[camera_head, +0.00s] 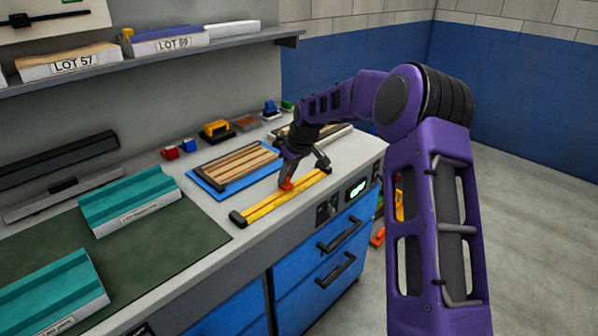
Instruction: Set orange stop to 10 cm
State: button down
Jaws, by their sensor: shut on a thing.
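The orange stop (286,185) sits on a yellow rail (265,208) with dark end blocks, near the front edge of the worktop. The rail lies at a slant, and the stop is around its middle. My gripper (288,180) reaches down from above and is shut on the orange stop. My fingers partly cover the stop. A dark part of my gripper or the rail's far end shows near the right end of the rail; I cannot tell which. Scale marks on the rail are too small to read.
A blue tray (205,184) with wooden strips lies just behind the rail. Teal panels (125,205) lie on and beside a green mat (190,240) at left. Small red, blue and yellow items stand at the back. Bare worktop (222,215) lies left of the rail.

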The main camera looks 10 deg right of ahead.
jog(key=s+a, duration=0.3)
jog(key=a, duration=0.1)
jog(key=s+a+b, duration=0.1)
jog(key=s+a, duration=0.2)
jog(key=a, duration=0.1)
jog(key=s+a+b, duration=0.1)
jog(key=s+a, duration=0.2)
jog(key=a, duration=0.1)
jog(key=shift+a, duration=0.1)
jog(key=shift+f, duration=0.1)
jog(key=c, duration=0.8)
grip_release()
jog(key=shift+a, duration=0.1)
jog(key=shift+o, duration=0.6)
jog(key=shift+r, duration=0.2)
jog(key=shift+d+r, duration=0.2)
jog(key=shift+r, duration=0.15)
jog(key=p+v, duration=0.2)
jog(key=v, duration=1.4)
jog(key=shift+r, duration=0.25)
jog(key=shift+a, duration=0.1)
